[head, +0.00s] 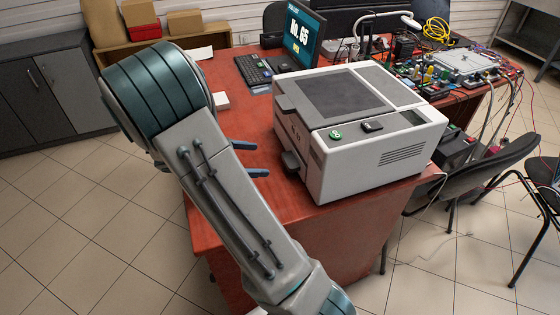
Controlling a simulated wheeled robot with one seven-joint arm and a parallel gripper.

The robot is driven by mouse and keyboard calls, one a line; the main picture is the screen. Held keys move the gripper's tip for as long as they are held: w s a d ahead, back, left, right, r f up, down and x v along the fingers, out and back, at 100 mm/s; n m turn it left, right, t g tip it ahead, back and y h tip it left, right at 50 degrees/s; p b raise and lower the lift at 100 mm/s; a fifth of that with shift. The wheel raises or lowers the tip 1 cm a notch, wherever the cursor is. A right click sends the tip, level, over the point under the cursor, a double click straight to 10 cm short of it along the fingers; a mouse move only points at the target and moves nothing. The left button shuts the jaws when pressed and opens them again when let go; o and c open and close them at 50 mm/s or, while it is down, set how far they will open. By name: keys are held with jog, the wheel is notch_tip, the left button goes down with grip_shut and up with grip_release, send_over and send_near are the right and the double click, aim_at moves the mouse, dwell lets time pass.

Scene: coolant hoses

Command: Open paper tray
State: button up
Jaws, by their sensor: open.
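A white and grey printer (362,162) stands on the red-brown desk, with a dark glass panel on top and a green button on its front top edge. A dark handle-like tab (292,162) sticks out low on its left-facing side; I take this for the paper tray's handle, but the tray itself is hard to make out. My gripper (262,159) is open and empty, its two dark fingers pointing right toward the tab, a little apart from it in the picture. My arm hides the gripper's base and part of the desk.
A keyboard (252,70) and monitor (303,35) stand behind the printer. Electronics with loose wires (455,65) crowd the desk's right end. Black chairs (480,170) stand at right. Grey cabinets (45,90) stand at left. The tiled floor at left is clear.

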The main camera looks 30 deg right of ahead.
aim_at(286, 161)
jog(key=x, duration=0.8)
jog(key=shift+d+f, duration=0.2)
